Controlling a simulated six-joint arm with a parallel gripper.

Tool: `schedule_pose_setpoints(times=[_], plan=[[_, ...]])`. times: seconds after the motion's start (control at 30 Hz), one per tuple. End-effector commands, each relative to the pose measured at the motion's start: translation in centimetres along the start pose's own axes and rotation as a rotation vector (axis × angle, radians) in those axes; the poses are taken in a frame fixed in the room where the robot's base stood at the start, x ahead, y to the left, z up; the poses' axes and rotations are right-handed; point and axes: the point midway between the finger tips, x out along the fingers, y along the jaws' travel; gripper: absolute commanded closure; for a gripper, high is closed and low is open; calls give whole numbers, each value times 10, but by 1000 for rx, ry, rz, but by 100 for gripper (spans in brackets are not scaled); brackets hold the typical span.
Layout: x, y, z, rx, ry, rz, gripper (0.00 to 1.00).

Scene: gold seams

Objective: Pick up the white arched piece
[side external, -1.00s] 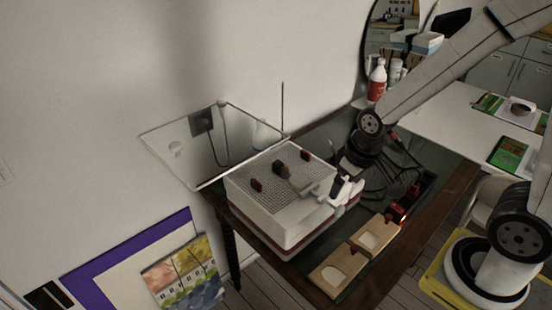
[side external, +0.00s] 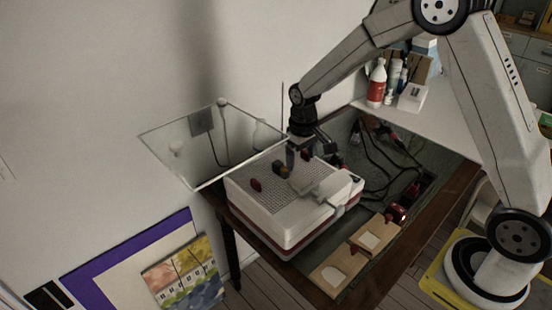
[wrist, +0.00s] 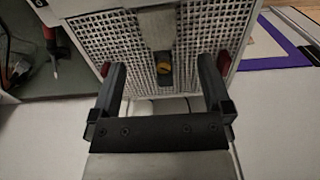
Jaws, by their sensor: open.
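A white arched shape (side external: 332,275) shows on the nearer tan plate at the front of the table. A similar pale arched shape (side external: 369,241) shows on the farther plate. I cannot tell whether either is a loose piece or an opening. My gripper (side external: 299,168) is over the grid bed of the white box, well up and left of both plates. The wrist view shows my gripper (wrist: 162,88) open, its two fingers apart with nothing held. No arched piece can be made out in the wrist view.
The white box (side external: 285,222) has a grid bed with small red blocks (side external: 256,185) and a dark block with an orange part (side external: 281,169). Its clear lid (side external: 180,150) stands raised behind. Dark cables (side external: 385,150) and a red part (side external: 397,213) lie right of it.

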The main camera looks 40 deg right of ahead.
Motion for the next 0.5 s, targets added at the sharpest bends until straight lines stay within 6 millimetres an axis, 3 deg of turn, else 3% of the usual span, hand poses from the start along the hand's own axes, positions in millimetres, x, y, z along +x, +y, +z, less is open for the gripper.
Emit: schedule_pose_setpoints(times=[0.5], plan=[[26, 0, 0, 0, 0, 0, 0]])
